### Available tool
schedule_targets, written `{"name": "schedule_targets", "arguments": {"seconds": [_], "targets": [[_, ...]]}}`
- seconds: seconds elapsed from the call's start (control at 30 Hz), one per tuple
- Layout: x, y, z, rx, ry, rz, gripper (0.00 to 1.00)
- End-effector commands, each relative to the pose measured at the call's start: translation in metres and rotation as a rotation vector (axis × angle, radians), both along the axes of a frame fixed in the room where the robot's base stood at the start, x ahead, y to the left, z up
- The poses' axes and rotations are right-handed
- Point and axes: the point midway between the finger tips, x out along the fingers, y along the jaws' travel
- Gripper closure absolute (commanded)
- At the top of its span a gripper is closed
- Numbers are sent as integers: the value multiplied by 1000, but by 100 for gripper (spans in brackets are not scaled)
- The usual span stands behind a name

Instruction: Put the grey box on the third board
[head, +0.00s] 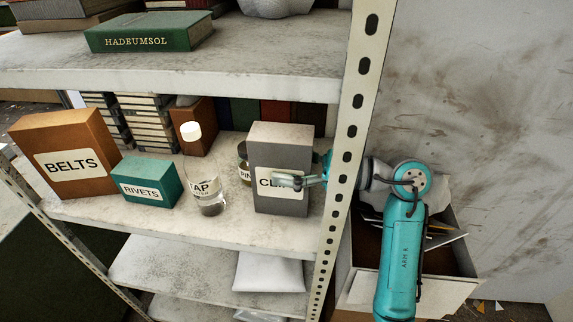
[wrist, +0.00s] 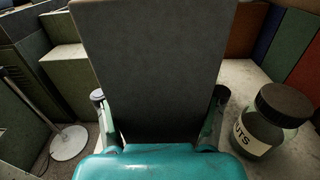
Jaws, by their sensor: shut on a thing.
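The grey box (head: 280,155), its label partly covered and starting "CL", is upright at the right end of the board (head: 235,226) with the boxes, beside the rack's right post. My gripper (head: 300,181) comes in from the right past the post and is shut on the box, one finger across its labelled front. In the wrist view the grey box (wrist: 155,60) fills the middle between the two fingers (wrist: 160,112). I cannot tell whether its base touches the board.
A clear bottle (head: 207,190), a green RIVETS box (head: 145,184) and a brown BELTS box (head: 65,155) stand to the left. A dark-lidded jar (wrist: 272,125) is close right in the wrist view. A lower board (head: 170,270) holds a white packet (head: 268,272), with bare room left of it.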

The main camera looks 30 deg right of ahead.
Motion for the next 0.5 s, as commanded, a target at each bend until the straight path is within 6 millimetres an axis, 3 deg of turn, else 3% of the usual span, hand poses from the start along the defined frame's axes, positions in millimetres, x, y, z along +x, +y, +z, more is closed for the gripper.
{"name": "schedule_targets", "arguments": {"seconds": [0.37,0.4,0.47,0.5], "targets": [[0,0,-4,1,-1,0,85],[0,0,-4,0,0,0,24],[0,0,-4,0,0,0,9],[0,0,-4,0,0,0,6]]}}
